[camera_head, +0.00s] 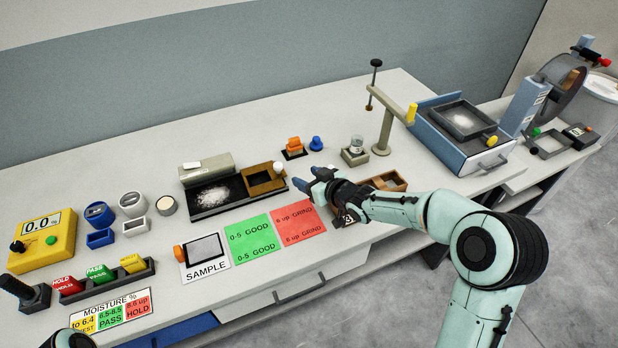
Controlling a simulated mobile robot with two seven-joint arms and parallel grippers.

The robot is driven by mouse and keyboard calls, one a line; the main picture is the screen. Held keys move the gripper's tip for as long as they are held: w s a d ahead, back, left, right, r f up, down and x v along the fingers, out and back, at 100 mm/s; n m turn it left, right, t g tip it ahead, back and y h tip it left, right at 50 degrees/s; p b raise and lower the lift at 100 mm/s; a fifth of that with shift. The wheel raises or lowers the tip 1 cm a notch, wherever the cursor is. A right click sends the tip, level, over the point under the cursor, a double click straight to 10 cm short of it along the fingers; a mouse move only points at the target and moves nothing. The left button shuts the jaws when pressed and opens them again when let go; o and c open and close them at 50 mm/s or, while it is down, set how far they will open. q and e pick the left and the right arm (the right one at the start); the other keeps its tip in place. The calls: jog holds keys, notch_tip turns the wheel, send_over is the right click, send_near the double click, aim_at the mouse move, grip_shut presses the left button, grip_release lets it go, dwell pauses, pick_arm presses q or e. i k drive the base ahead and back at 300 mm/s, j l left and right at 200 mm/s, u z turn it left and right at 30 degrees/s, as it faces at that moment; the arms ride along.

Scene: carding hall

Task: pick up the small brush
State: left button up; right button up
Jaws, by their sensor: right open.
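I cannot clearly make out the small brush in the head view. A small wooden tray (399,184) lies partly behind my right arm, and what it holds is too small and too covered to tell. My right gripper (309,178) is open, above the table, with its two dark blue fingertips pointing left. Nothing shows between its fingers. It is just right of a wooden box with a white knob (262,182). Only a small piece of my left arm shows at the bottom left edge, and its gripper is out of view.
A dark tray of pale powder (211,197), the green card (252,238) and the red card (298,226) lie nearby. A post stand (385,125) and a blue-sided machine (462,135) stand to the right. The table's back left (120,160) is clear.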

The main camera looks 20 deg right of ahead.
aim_at(295, 145)
jog(key=k+l, duration=0.2)
jog(key=k, duration=0.3)
jog(key=k+l, duration=0.25)
jog(key=k, duration=0.2)
